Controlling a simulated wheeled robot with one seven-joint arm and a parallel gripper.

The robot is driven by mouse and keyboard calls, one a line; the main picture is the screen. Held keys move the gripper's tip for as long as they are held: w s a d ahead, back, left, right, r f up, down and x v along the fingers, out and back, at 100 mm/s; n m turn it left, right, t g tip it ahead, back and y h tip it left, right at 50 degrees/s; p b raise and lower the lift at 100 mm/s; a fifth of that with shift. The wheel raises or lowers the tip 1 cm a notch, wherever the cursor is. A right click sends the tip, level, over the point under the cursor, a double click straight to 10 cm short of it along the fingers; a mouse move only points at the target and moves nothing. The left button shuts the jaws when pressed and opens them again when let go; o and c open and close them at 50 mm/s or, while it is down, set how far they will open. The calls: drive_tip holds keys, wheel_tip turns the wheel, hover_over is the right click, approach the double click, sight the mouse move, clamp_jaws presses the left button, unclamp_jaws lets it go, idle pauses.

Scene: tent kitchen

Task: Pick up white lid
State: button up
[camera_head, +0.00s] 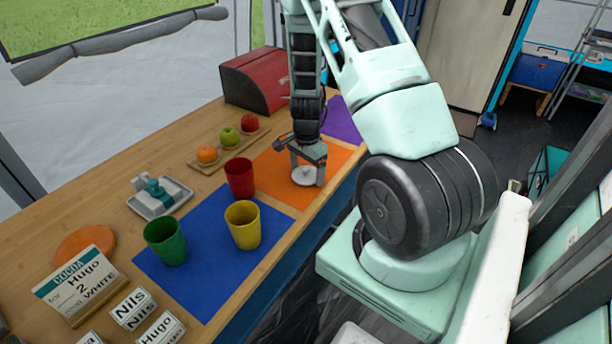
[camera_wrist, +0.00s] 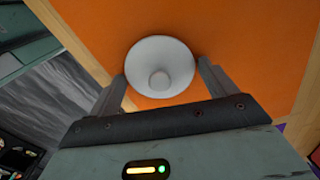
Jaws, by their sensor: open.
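The white lid (camera_head: 305,176) is a round disc with a small knob. It lies on the orange mat (camera_head: 271,171) on the wooden table. In the wrist view the lid (camera_wrist: 160,58) is seen from above, with its knob near its lower middle. My gripper (camera_head: 307,172) is over the lid, pointing down. In the wrist view my gripper (camera_wrist: 161,75) has its fingers spread, one on each side of the lid's near part. Whether the fingers touch the rim is hard to tell.
A red cup (camera_head: 240,178), a yellow cup (camera_head: 243,225) and a green cup (camera_head: 166,241) stand left of the lid. A blue mat (camera_head: 200,290), a fruit board (camera_head: 212,160) and a red bread box (camera_head: 258,80) are nearby. The table's front edge is close.

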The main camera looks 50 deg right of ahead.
drive_tip(key=c, duration=0.7)
drive_tip(key=shift+r, duration=0.1)
